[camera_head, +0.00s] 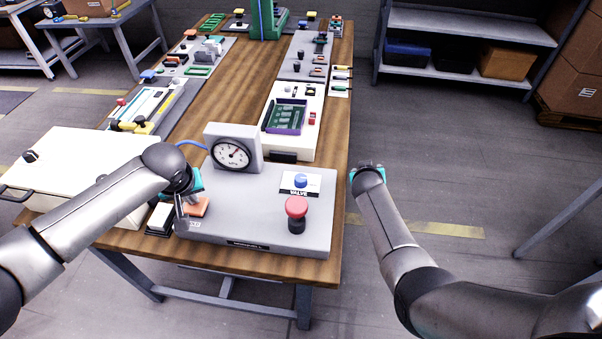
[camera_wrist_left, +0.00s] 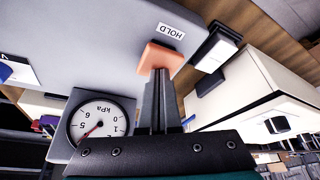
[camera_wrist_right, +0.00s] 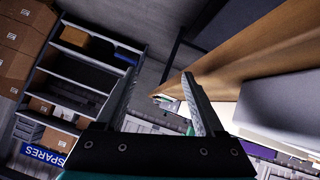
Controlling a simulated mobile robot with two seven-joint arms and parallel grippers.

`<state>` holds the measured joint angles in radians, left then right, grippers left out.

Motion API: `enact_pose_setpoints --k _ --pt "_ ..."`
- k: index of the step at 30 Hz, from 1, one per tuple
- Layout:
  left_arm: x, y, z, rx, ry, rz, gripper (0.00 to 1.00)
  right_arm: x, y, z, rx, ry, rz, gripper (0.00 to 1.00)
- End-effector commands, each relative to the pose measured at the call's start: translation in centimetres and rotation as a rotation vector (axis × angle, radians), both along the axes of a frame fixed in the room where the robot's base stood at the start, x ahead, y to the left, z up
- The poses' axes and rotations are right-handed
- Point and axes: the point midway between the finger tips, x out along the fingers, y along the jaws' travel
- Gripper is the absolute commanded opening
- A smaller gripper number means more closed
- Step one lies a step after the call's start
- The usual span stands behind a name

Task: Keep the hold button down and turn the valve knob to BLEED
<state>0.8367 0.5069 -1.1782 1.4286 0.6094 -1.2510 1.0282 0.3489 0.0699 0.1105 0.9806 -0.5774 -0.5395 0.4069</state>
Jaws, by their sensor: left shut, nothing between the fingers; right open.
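The orange hold button (camera_head: 198,207) sits at the left front of a grey panel box (camera_head: 245,215), and it shows beside the HOLD label in the left wrist view (camera_wrist_left: 160,57). My left gripper (camera_head: 182,207) is shut and empty, with its fingertips (camera_wrist_left: 158,74) at the button's edge. I cannot tell whether they press it down. The blue valve knob (camera_head: 300,180) stands on a white VALVE label plate at the right of the panel; its setting is too small to read. My right gripper (camera_head: 367,168) is open and empty, off the table's right edge (camera_wrist_right: 160,88).
A red mushroom button (camera_head: 297,206) stands in front of the valve knob. A kPa gauge (camera_head: 232,153) rises at the panel's back. A cream box (camera_head: 85,165) is to the left. Other stations, including a green circuit board (camera_head: 288,117), line the table behind.

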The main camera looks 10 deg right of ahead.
Motion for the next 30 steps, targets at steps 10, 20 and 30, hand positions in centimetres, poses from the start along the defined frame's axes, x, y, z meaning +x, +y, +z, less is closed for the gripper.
enact_pose_setpoints --k 10,20,30 --pt "-0.2 0.0 -0.2 0.0 0.005 -0.001 0.0 2.2 5.1 5.0 0.453 0.045 -0.462 0.71" --pt "-0.2 -0.1 -0.2 0.0 0.005 -0.001 0.0 1.2 12.9 11.0 0.785 0.201 -0.84 0.71" --pt "-0.2 0.0 -0.2 0.0 0.005 -0.001 0.0 -1.3 18.3 16.6 0.905 0.359 -1.081 0.71"
